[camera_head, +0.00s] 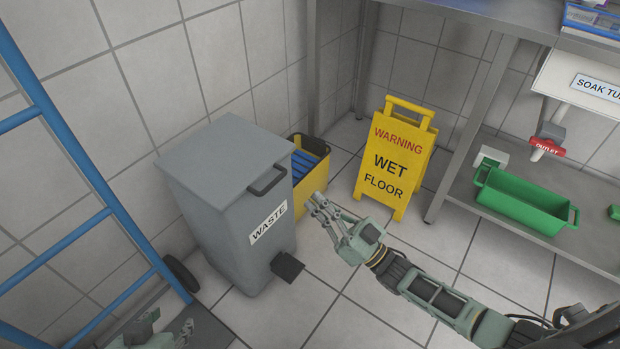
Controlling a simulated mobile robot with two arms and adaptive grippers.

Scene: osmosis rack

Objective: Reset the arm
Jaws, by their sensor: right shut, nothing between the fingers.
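My right arm comes in from the lower right and reaches toward the middle of the head view. Its gripper (318,204) is shut and empty, held in front of the grey waste bin and apart from the wet floor sign as seen here. Only a part of my left gripper (183,334) shows at the bottom left edge. The rest of it is cut off, and its finger opening cannot be made out.
A grey waste bin (222,209) stands left of centre, with a yellow bin (314,180) behind it. A yellow wet floor sign (392,165) stands near a metal rack. A green tray (520,203) sits on its lower shelf (462,190). A blue ladder (75,150) is at left.

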